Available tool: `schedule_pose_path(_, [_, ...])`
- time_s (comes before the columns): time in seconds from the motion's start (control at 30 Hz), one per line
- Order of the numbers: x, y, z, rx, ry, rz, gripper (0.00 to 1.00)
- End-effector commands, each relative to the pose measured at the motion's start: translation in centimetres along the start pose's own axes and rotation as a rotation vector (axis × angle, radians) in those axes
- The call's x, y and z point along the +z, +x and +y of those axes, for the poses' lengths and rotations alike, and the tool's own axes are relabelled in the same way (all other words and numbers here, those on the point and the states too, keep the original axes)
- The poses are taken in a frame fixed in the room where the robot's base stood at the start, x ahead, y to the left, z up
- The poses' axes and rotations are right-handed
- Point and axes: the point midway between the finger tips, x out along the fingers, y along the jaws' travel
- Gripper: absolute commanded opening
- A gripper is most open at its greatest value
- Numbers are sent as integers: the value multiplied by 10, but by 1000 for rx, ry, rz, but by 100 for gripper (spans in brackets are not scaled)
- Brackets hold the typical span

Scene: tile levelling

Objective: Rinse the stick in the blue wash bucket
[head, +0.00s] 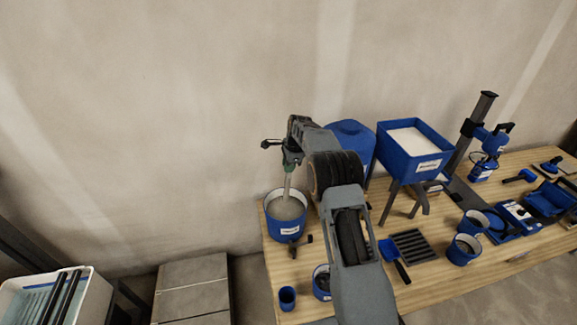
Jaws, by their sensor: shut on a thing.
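The blue wash bucket (283,230) stands at the left end of the wooden table, with a white label on its front. Its inside looks grey and murky. My gripper (290,162) is above the bucket, pointing down, and is shut on the pale stick (287,186). The stick hangs nearly upright, with its lower end inside the bucket's rim. I cannot tell how deep the tip reaches or whether it touches the wall. The fingertips are small and partly hidden.
A blue hopper of white powder (417,143) stands on legs right of my arm, with a blue container (350,138) behind. A small blue cup (287,298) is at the table's front left. A dark grate (414,246) and blue tools lie rightward. A white tub (55,296) stands lower left.

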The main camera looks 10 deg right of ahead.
Motion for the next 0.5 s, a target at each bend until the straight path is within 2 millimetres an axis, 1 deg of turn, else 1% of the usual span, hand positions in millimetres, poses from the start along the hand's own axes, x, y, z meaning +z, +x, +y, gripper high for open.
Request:
schedule_pose_path(0.27, [1, -4, 0, -1, 0, 0, 0])
schedule_pose_path(0.37, [2, -9, -1, -1, 0, 0, 0])
schedule_pose_path(0.5, [4, -22, -3, -2, 0, 0, 0])
